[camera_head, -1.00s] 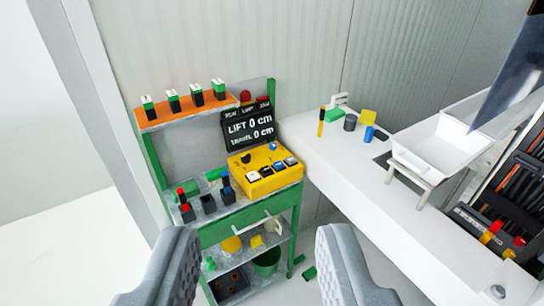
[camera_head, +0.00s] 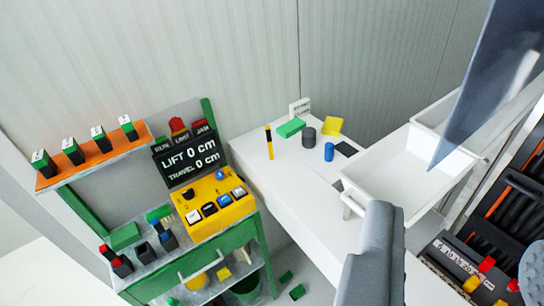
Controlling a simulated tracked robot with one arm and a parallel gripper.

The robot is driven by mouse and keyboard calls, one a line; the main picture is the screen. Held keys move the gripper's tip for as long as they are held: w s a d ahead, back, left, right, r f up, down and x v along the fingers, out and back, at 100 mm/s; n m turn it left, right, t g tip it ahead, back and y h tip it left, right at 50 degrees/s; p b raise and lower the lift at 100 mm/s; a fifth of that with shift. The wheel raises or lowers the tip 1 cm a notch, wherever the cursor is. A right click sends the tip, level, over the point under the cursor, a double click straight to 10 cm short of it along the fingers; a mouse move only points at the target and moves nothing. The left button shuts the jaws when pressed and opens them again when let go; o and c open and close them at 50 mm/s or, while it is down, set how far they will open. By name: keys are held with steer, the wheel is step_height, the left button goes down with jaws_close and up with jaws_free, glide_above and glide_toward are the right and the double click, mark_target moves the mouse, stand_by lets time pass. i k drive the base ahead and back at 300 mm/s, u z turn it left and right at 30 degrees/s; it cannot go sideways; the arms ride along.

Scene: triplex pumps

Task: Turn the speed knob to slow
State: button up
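A yellow control box (camera_head: 217,211) stands on the green cart's top at left centre. It carries a row of push buttons, a small black knob (camera_head: 189,194) and a small blue knob (camera_head: 220,174). I cannot tell which is the speed knob or read their settings. A black display (camera_head: 190,160) behind the box reads LIFT 0 cm and TRAVEL 0 cm. My gripper (camera_head: 457,235) is open and empty, its grey fingers wide apart at the lower right. The right finger is mostly cut off by the frame edge. The control box lies left of both fingers, not touching them.
The green cart (camera_head: 225,243) has an orange shelf (camera_head: 95,158) with several green-topped blocks. A white bench (camera_head: 270,180) holds small coloured blocks and cylinders. A white tray (camera_head: 400,185) stands right of it. A dark panel (camera_head: 490,80) hangs at the upper right.

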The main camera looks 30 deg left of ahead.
mark_target(219, 175)
steer(key=u, duration=0.1)
steer(key=i, duration=1.2)
steer(key=u, duration=0.65)
